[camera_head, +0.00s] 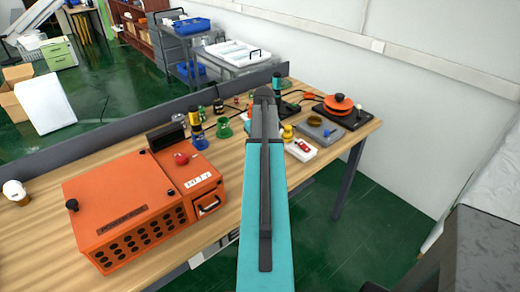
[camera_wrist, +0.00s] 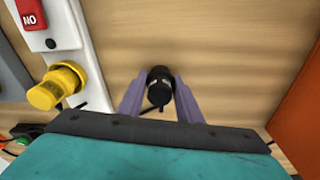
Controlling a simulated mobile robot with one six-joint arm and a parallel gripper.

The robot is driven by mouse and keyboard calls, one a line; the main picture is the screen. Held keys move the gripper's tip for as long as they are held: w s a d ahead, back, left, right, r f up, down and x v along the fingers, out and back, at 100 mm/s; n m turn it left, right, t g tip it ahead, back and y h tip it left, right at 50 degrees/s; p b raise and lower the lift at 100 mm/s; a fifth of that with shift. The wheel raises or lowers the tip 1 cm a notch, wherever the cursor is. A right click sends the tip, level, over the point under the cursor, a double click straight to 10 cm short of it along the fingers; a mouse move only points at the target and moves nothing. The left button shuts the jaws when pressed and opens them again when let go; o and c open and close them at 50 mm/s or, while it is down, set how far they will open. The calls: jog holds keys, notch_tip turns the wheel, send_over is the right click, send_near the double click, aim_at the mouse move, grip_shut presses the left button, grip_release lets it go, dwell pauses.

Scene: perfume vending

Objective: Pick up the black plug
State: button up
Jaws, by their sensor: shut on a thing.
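The black plug (camera_wrist: 159,88) shows in the wrist view as a short black cylinder with a paler end and a cable at its side. My gripper (camera_wrist: 160,92) is shut on it, with one purple-grey finger on each side. The wooden table top shows behind the plug; I cannot tell whether the plug touches it. In the head view my teal arm reaches over the table and hides the gripper and the plug.
A yellow plug (camera_wrist: 58,86) sits by a white power strip (camera_wrist: 85,50) left of my gripper. An orange box (camera_wrist: 300,120) is at the right. In the head view, a large orange machine (camera_head: 130,205) stands left of my arm, and a hot plate (camera_head: 342,112) stands at the back right.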

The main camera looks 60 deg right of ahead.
jog(key=shift+r+b, duration=0.55)
jog(key=shift+r, duration=0.85)
jog(key=s+a+b, duration=0.1)
jog(key=s, duration=0.4)
jog(key=s+a+r+b, duration=0.1)
jog(key=s, duration=0.4)
jog(key=s+a+b, duration=0.1)
jog(key=s, duration=0.4)
jog(key=shift+s+a+r, duration=0.2)
jog(key=shift+s+r, duration=0.15)
jog(key=shift+o, duration=1.1)
jog(key=shift+c, duration=1.4)
jog(key=shift+r, duration=0.1)
